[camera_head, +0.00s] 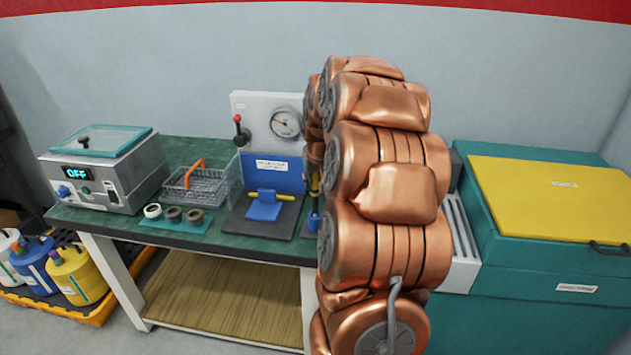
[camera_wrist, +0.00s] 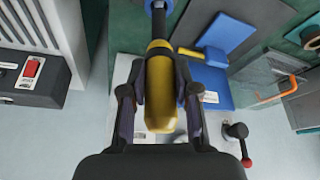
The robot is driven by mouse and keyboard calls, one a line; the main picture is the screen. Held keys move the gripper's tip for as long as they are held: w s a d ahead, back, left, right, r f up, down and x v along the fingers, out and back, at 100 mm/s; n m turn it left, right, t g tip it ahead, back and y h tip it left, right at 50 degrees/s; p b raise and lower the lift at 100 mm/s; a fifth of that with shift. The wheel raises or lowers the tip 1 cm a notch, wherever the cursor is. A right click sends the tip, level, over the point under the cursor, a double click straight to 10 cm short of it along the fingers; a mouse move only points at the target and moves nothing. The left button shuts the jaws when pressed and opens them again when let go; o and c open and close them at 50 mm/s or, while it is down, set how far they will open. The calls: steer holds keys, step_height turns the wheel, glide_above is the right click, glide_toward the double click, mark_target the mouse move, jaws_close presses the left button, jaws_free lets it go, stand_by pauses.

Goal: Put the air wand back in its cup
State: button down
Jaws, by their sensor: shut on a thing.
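My gripper (camera_wrist: 160,88) is shut on the yellow body of the air wand (camera_wrist: 160,98) in the wrist view. The wand's thin dark nozzle points to the top of that view, where a bit of blue (camera_wrist: 160,4) shows at its far end. In the head view my copper arm hides most of the gripper; a sliver of yellow and dark wand (camera_head: 314,184) shows at its left edge. Just below it is a blue upright piece (camera_head: 314,222), likely the cup, partly hidden. I cannot tell whether the nozzle is inside it.
On the green bench (camera_head: 165,233) are an instrument reading OFF (camera_head: 107,172), a wire basket (camera_head: 195,187), several rings and a blue clamp fixture (camera_head: 264,208). A white gauge panel (camera_head: 262,112) stands behind. A teal chest with a yellow lid (camera_head: 550,195) is at right.

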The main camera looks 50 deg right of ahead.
mark_target(316, 196)
steer(key=shift+f, duration=0.1)
steer(key=shift+f+b, duration=1.4)
steer(key=shift+f, duration=1)
steer(key=shift+f+b, duration=0.45)
steer(key=shift+f, duration=0.15)
steer(key=c, duration=0.8)
jaws_free()
steer(key=shift+o, duration=0.2)
steer(key=shift+r+p, duration=0.8)
steer(key=shift+r, duration=4.55)
